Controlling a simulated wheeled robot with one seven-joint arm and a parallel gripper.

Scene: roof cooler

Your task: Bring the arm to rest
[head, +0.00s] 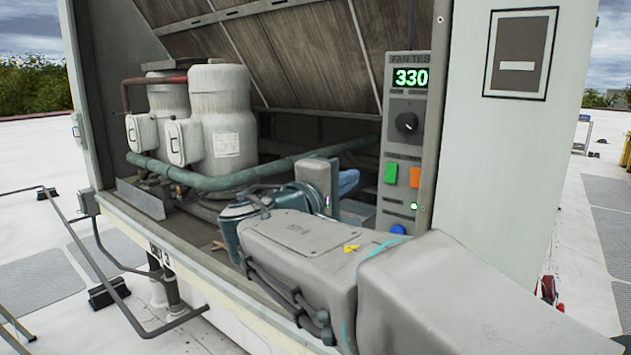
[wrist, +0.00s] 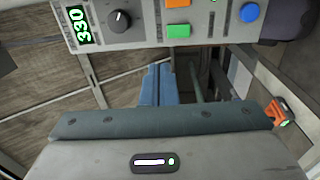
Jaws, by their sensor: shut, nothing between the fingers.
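My arm reaches from the lower right of the head view into the open cooler cabinet. My gripper (head: 348,182) has blue fingers, close to the fan test panel (head: 398,75) and to its left in the picture. In the wrist view the blue fingers (wrist: 157,85) lie together with nothing between them, apart from the panel (wrist: 150,25). The panel display reads 330. Below it are a dark knob (head: 407,122), a green button (head: 391,173), an orange button (head: 415,177) and a blue button (head: 398,229), partly hidden by my arm.
Two grey compressors (head: 222,125) stand at the back left, with a green pipe (head: 220,181) running in front of them. The cabinet's right wall (head: 500,150) stands close beside my arm. An orange-and-grey part (wrist: 280,112) shows at the wrist view's right edge.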

